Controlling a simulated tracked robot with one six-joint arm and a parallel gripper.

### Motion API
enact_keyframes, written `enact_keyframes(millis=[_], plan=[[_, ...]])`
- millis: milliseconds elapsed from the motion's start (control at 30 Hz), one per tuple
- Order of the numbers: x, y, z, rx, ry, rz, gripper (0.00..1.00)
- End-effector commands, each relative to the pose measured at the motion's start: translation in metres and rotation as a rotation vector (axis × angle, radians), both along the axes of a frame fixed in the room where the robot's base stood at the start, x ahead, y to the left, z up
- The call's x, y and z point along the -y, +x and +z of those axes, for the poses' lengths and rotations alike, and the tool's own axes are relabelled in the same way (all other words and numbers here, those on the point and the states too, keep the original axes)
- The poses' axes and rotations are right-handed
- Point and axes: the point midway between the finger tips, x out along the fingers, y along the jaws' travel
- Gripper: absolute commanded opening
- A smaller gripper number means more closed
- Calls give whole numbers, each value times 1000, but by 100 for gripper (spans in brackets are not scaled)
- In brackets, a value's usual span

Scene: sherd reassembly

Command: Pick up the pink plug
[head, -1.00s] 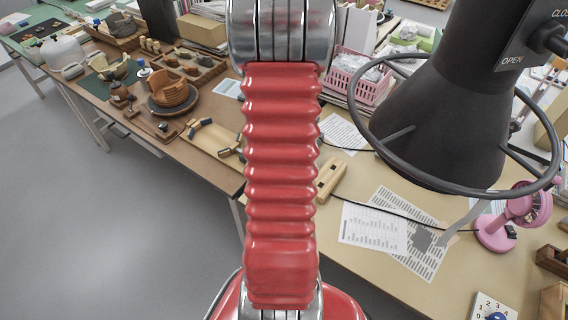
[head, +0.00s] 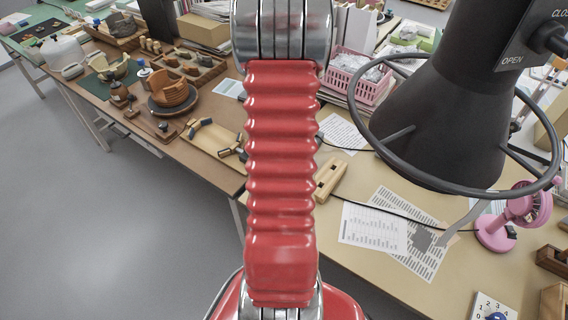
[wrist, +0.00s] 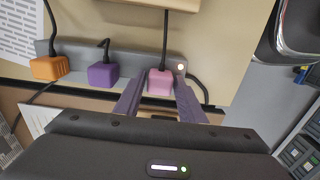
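In the wrist view the pink plug (wrist: 160,82) sits in a grey power strip (wrist: 132,64), with a dark cord rising from it. My gripper (wrist: 159,86) is open, its two purple fingers reaching to either side of the pink plug. A small gap seems to show at each side, though contact is hard to judge. A purple plug (wrist: 102,75) and an orange plug (wrist: 49,68) sit in the same strip further left. The head view shows neither my gripper nor the pink plug.
A small lit switch (wrist: 181,67) is right of the pink plug. In the head view, a black extraction hood (head: 440,120) with a ring hangs over the right table. A pink fan (head: 510,217), printed sheets (head: 372,228) and a pink basket (head: 358,78) stand or lie there.

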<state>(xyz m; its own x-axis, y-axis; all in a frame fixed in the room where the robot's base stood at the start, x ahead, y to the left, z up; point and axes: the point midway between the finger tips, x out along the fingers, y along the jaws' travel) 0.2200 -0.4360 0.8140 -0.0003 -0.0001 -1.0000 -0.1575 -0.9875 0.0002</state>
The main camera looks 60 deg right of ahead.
Motion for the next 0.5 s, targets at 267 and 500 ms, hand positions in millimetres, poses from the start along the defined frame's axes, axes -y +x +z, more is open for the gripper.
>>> enact_keyframes(millis=[267, 500], plan=[[0, 0, 0, 0, 0, 0, 16], [0, 0, 0, 0, 0, 0, 6]])
